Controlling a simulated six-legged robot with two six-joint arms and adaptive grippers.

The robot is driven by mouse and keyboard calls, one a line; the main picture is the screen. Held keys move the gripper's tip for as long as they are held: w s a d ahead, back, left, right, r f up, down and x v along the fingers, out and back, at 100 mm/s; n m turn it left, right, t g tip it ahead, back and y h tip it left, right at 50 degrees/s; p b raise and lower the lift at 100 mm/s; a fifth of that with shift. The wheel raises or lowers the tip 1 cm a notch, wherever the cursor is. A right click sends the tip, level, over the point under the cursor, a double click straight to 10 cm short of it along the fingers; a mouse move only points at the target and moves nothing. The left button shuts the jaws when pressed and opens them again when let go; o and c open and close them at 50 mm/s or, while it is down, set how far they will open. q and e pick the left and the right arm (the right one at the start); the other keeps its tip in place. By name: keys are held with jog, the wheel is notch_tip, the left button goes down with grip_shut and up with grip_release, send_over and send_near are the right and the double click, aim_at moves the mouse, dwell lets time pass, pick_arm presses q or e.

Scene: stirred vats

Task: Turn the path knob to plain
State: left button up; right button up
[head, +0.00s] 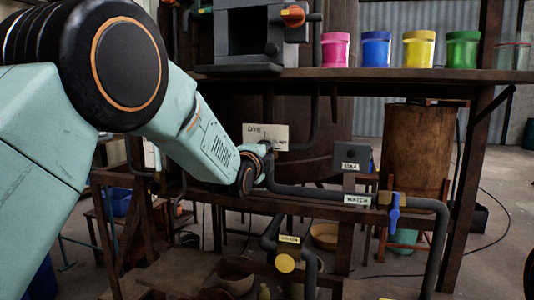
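A cream label plate (273,130) is fixed on the dark vat front at the middle of the head view. Its upper left word looks like "DYE"; the lower word is small and partly covered. My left arm comes in from the upper left, and my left gripper (262,152) is at the plate's lower edge. The path knob seems to be at this plate, but the gripper hides it, so I cannot tell its setting or whether I touch it. The gripper's fingers are too small and covered to read as open or shut. My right gripper is out of view.
A pipe labelled "WATER" (357,199) with a blue valve handle (395,214) runs to the right. A grey labelled box (352,158) sits above it. A yellow knob (285,263) is below. An orange knob (293,15) and coloured jars (376,50) are above, at the shelf (400,74).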

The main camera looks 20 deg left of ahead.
pick_arm(q)
jog(key=o, duration=0.3)
jog(key=shift+a, duration=0.1)
jog(key=shift+s, duration=0.1)
jog(key=s, duration=1.2)
jog(key=shift+w+a, duration=0.15)
